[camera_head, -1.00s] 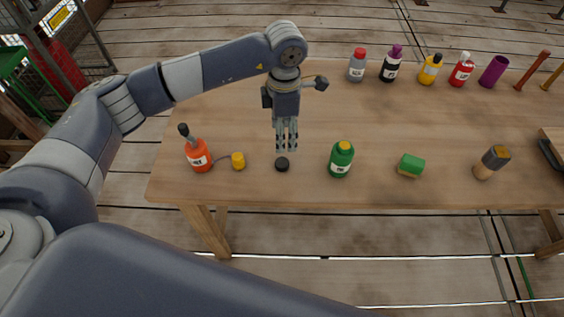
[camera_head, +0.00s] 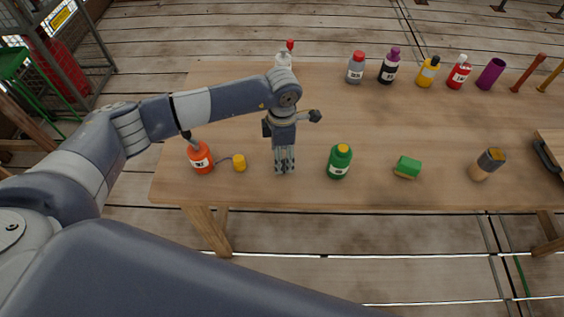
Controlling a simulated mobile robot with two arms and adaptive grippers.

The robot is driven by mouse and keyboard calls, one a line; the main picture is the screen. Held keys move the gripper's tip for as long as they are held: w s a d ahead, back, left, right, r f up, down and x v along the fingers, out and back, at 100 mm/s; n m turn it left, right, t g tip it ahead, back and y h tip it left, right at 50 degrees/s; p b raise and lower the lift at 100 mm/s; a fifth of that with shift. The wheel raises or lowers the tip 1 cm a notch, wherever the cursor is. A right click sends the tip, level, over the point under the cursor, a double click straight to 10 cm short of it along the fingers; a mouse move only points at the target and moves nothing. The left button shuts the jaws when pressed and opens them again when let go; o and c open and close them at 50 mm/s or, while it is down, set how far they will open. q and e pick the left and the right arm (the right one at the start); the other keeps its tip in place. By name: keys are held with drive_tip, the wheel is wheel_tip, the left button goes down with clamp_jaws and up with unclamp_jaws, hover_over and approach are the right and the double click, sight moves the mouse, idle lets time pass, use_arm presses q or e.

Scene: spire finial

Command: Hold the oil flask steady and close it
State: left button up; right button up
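An orange bottle (camera_head: 200,157) with a dark spout and a white label stands at the left of the table; its label is too small to read, so I cannot be sure it is the oil flask. A thin cord runs from it to a small yellow cap (camera_head: 239,162) on the table. My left gripper (camera_head: 285,168) points straight down to the right of the yellow cap, its fingertips at table level. The small black cap is hidden at the fingertips, and I cannot tell whether they grip it. My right gripper is not in view.
A green bottle (camera_head: 339,161), a green block (camera_head: 408,167) and a dark-topped tan item (camera_head: 487,164) stand along the wooden table's (camera_head: 430,125) front. Several bottles and a purple cup (camera_head: 491,74) line the back. A red-topped clear bottle (camera_head: 284,58) stands behind my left arm. The table's middle is clear.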

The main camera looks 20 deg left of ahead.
use_arm(q)
drive_tip(key=shift+s+f+p, duration=0.1)
drive_tip(key=shift+f+p, duration=0.2)
drive_tip(key=shift+f, duration=1.3)
drive_tip(key=c, duration=0.8)
